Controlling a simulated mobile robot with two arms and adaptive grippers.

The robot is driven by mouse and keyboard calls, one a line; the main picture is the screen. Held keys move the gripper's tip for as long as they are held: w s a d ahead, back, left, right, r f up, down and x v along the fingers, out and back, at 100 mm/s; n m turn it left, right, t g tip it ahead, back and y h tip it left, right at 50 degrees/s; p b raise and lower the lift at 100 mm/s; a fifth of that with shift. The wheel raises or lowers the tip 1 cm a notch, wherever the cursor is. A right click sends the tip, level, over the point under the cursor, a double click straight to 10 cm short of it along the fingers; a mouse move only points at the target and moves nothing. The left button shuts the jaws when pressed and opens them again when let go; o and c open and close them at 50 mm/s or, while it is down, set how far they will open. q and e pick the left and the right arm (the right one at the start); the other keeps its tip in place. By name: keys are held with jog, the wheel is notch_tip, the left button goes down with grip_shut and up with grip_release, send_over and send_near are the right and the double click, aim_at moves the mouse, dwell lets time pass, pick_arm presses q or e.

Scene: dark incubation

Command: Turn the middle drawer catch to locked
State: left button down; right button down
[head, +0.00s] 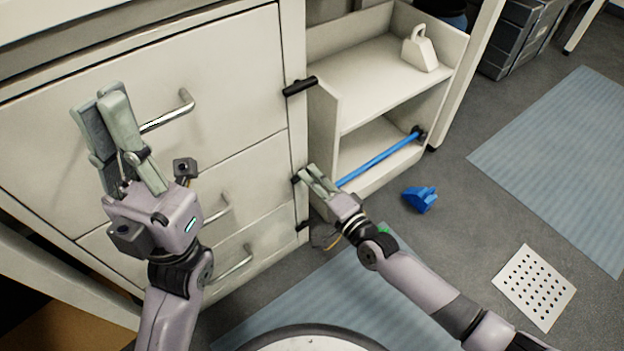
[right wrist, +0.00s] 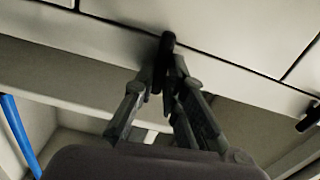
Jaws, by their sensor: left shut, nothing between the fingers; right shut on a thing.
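The middle drawer catch (head: 296,179) is a small black lever on the upright edge strip beside the middle drawer (head: 240,180). My right gripper (head: 307,172) is at this strip, its fingers shut on the catch. In the right wrist view, the black catch (right wrist: 167,43) sits between the fingertips (right wrist: 167,68); the fingers hide part of it, so I cannot tell its exact angle. My left gripper (head: 100,97) is shut and empty, raised in front of the top drawer (head: 60,135) by its handle (head: 168,115).
The black top catch (head: 300,86) lies about level; the bottom catch (head: 303,226) is small and dark. An open shelf unit (head: 375,75) with a white weight-like block (head: 420,48) and a blue bar (head: 378,160) stands right. A blue object (head: 420,198) and perforated plate (head: 535,287) lie on the floor.

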jog(key=shift+f+m, duration=0.1)
jog(key=shift+m, duration=0.5)
jog(key=c, duration=1.6)
grip_release()
jog(key=shift+c, duration=0.2)
jog(key=shift+d, duration=0.1)
jog(key=v, duration=1.2)
